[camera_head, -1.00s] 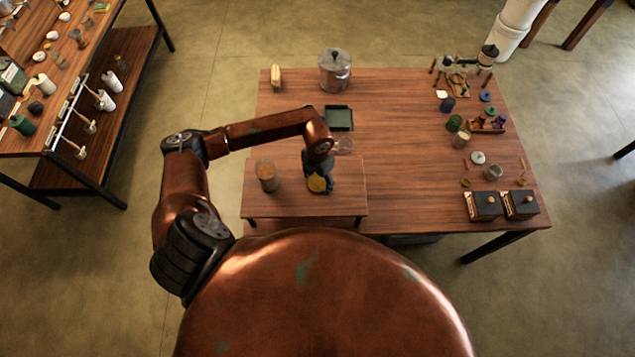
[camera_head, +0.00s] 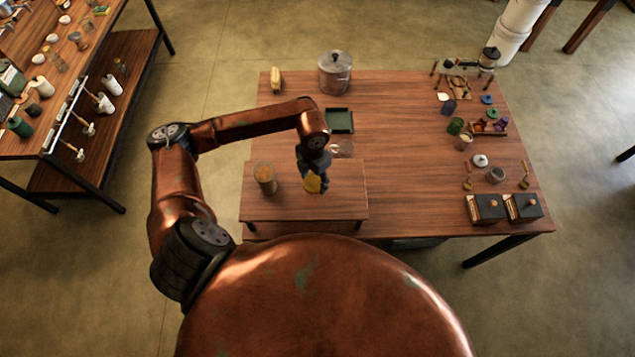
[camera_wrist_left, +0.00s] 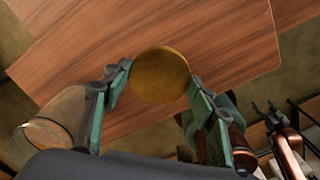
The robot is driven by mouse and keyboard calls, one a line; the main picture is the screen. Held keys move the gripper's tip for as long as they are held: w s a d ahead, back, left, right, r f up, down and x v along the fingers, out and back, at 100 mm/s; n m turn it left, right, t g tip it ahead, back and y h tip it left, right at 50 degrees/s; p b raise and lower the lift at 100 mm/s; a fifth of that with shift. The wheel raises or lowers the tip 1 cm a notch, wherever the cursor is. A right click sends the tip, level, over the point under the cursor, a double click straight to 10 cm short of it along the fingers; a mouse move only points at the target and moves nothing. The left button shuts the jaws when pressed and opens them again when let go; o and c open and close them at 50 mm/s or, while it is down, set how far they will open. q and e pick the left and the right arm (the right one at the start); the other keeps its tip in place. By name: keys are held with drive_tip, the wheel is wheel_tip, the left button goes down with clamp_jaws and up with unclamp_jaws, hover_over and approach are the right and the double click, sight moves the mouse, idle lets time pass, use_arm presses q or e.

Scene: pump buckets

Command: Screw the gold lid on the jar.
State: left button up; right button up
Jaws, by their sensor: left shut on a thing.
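My left gripper (camera_head: 314,184) is shut on the gold lid (camera_head: 312,183), which is tilted and held above the small raised wooden stand (camera_head: 340,208). In the left wrist view the round gold lid (camera_wrist_left: 160,75) sits between the green-padded fingers of my left gripper (camera_wrist_left: 160,80). The jar (camera_head: 265,178), clear with brown contents, stands upright on the stand to the left of my gripper. It also shows at the lower left of the left wrist view (camera_wrist_left: 52,130). No lid shows on it. My right gripper (camera_wrist_left: 264,106) appears small at the right of the left wrist view.
A green tray (camera_head: 339,121) and a clear glass item (camera_head: 341,148) lie behind the stand. A lidded metal pot (camera_head: 335,72) stands at the back. Small containers and two dark boxes (camera_head: 486,208) crowd the right side. The table's middle is clear.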

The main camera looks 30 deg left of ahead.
use_arm(q)
drive_tip(key=s+a+r+b, duration=0.3)
drive_tip(key=s+r, duration=0.5)
drive_tip(key=s, duration=0.4)
use_arm(e)
wheel_tip(320, 180, down, 3)
drive_tip(key=shift+s+a+f, duration=0.1)
drive_tip(key=shift+s, duration=0.05)
use_arm(q)
drive_tip(key=w+d+f+m+b, duration=0.2)
drive_tip(key=w+d+m+b, duration=0.1)
drive_tip(key=m, duration=1.3)
drive_tip(key=w+d+f+m+b, duration=0.3)
drive_tip(key=w+d+m, duration=0.3)
drive_tip(key=m, duration=1.1)
drive_tip(key=shift+w+d+f+b, duration=0.15)
drive_tip(key=shift+w+d+b, duration=0.2)
drive_tip(key=shift+w, duration=0.9)
use_arm(e)
wheel_tip(320, 180, down, 7)
drive_tip(key=shift+s, duration=0.4)
drive_tip(key=shift+c, duration=0.6)
